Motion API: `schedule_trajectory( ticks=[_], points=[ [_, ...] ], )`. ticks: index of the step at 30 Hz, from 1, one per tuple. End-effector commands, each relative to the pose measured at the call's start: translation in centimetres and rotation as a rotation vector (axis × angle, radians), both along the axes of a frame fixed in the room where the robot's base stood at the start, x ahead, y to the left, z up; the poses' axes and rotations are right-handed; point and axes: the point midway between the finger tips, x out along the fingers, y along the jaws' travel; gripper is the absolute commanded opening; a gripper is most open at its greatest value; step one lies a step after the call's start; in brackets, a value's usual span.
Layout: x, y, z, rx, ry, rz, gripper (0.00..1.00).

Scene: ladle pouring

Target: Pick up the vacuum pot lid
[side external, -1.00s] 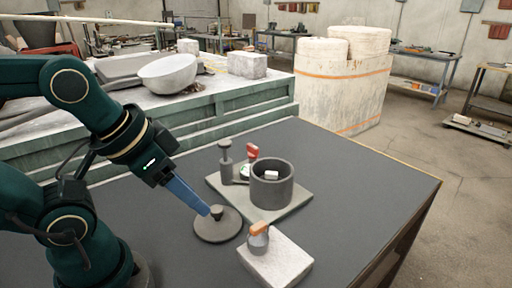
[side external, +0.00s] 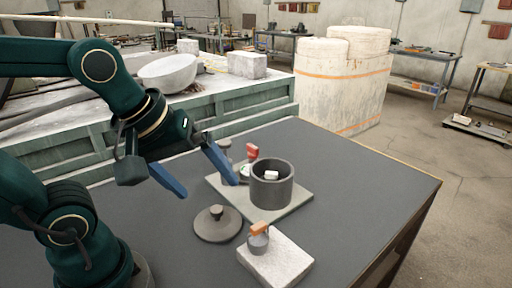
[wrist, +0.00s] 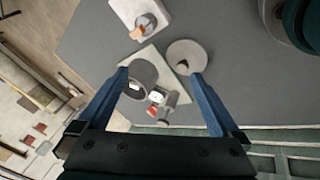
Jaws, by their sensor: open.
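The vacuum pot lid (side external: 217,226) is a flat dark grey disc with a small knob on top. It lies on the dark table, left of the pot, and also shows in the wrist view (wrist: 186,50). My gripper (side external: 209,188) is open, its two blue fingers wide apart and empty, raised above and behind the lid. In the wrist view the gripper (wrist: 160,73) has the lid ahead near its right fingertip. The dark grey open pot (side external: 272,187) stands on a pale board (side external: 230,205) with a small white item inside.
A grey post (side external: 226,150), partly behind a finger, and a red-handled item (side external: 252,152) stand by the pot. A white block (side external: 273,266) at the front bears a small grey vessel (side external: 258,242) with an orange top. The table right of the pot is clear.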

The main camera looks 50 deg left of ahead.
Motion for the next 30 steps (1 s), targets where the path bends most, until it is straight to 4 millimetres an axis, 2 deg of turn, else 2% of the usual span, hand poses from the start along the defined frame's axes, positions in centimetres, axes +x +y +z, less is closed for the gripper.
schedule_trajectory(
  ticks=[8, 12, 15, 21, 30],
  points=[
    [3.9, 2.5, -2.1, -0.291, 0.134, 0.778, 1.0],
    [5.6, 4.3, -4.6, -0.376, 0.21, 1.153, 1.0],
    [6.2, 5.5, -6.5, -0.393, 0.26, 1.325, 1.0],
    [6.1, 6.9, -9.2, -0.368, 0.35, 1.427, 1.0],
    [5.7, 7.1, -12.1, -0.358, 0.38, 1.446, 1.0]
  ],
)
